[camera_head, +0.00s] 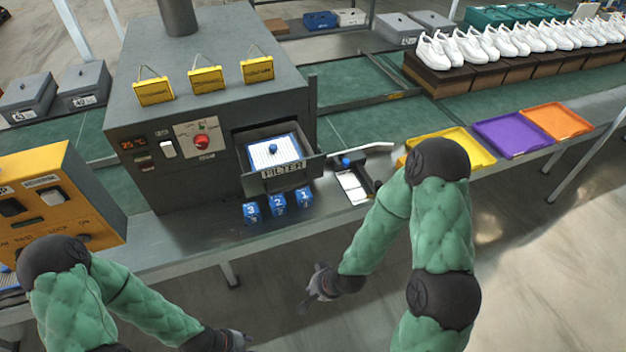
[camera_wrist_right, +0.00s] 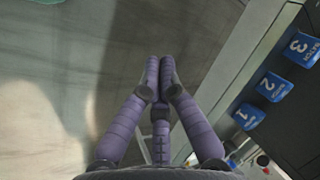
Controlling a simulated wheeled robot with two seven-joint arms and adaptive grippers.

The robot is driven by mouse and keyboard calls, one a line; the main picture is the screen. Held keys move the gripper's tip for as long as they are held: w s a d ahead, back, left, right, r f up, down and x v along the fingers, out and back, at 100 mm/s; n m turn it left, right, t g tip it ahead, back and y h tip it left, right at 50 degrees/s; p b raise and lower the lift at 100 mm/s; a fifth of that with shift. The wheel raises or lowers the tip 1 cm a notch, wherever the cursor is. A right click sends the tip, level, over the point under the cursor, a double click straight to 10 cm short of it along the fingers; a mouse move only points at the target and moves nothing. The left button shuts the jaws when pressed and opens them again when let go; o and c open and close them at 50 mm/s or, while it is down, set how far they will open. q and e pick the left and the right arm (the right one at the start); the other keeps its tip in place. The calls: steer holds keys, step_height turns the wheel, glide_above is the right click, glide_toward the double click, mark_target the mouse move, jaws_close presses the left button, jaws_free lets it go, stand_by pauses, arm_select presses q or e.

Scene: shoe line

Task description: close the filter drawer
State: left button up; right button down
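The filter drawer (camera_head: 285,172) sticks out of the front of the dark grey machine (camera_head: 185,100), open, with its label facing me. My right gripper (camera_head: 316,294) is below and in front of the table edge, apart from the drawer. In the right wrist view its fingertips (camera_wrist_right: 158,65) meet, with nothing between them. My left gripper (camera_head: 240,341) is low at the bottom edge of the head view, far from the drawer; its fingers are too small to read.
Blue numbered blocks (camera_head: 278,202) stand on the table just in front of the drawer. A small white tray (camera_head: 352,186) with a blue-knobbed tool is to their right. A yellow control box (camera_head: 60,200) stands at left. Coloured trays (camera_head: 512,135) and white shoes (camera_head: 510,45) are at right.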

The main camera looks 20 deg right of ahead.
steer(key=w+d+r+m+t+h+b, duration=0.1)
steer(key=w+d+r+m+t, duration=0.1)
steer(key=w+r+m+t, duration=0.3)
steer(key=w+d+r, duration=0.2)
steer(key=d+r, duration=0.1)
steer(key=r, duration=0.4)
steer(key=m+t+h+b, duration=0.2)
steer(key=m+t, duration=0.4)
glide_toward(311, 173)
steer(key=x, duration=0.2)
steer(key=b+x, duration=0.1)
steer(key=x, duration=0.2)
steer(key=shift+f+b, duration=0.25)
steer(key=shift+b, duration=0.05)
steer(key=shift+w, duration=0.75)
